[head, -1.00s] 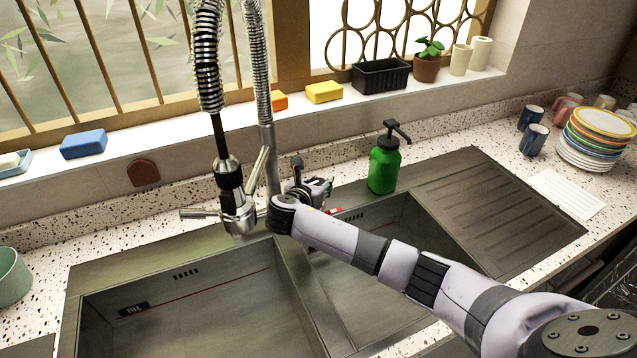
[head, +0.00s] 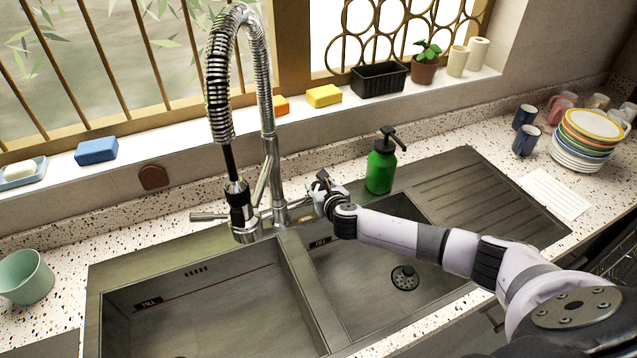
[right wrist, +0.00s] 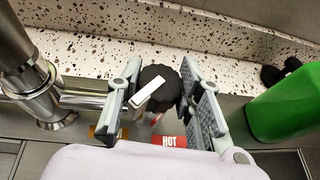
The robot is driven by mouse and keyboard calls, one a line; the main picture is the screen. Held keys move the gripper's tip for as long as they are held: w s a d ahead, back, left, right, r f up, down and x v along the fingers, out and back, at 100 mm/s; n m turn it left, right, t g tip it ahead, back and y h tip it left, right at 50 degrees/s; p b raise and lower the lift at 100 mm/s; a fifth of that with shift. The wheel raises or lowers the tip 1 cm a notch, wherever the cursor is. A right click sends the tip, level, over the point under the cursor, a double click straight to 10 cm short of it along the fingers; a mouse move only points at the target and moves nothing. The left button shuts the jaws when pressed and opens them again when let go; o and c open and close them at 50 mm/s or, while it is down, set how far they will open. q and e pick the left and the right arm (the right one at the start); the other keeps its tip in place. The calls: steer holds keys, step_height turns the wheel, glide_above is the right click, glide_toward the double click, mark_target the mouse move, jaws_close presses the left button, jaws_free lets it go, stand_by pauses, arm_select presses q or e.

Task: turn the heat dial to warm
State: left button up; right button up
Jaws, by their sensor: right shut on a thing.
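The black heat dial (right wrist: 163,92) with a white pointer bar shows in the right wrist view, behind the sink beside the tap. Its bar slants from lower left to upper right in that view. A red label reading HOT (right wrist: 172,142) lies below the dial, and a yellow-orange label (right wrist: 104,133) lies to its lower left, partly covered by a finger. In the head view my right gripper (head: 324,190) hides the dial. My left gripper is not in view.
The steel tap (head: 274,180) stands close left of my right gripper. A green soap bottle (head: 381,172) stands close to its right. Two sink basins (head: 200,310) lie in front. Stacked plates (head: 575,160) and mugs stand at the far right.

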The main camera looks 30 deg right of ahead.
steer(key=shift+s+f+n+y, duration=0.1)
steer(key=shift+n+y, duration=0.5)
steer(key=o, duration=1.2)
steer(key=shift+c, duration=0.2)
steer(key=v, duration=1.2)
steer(key=shift+f, duration=0.1)
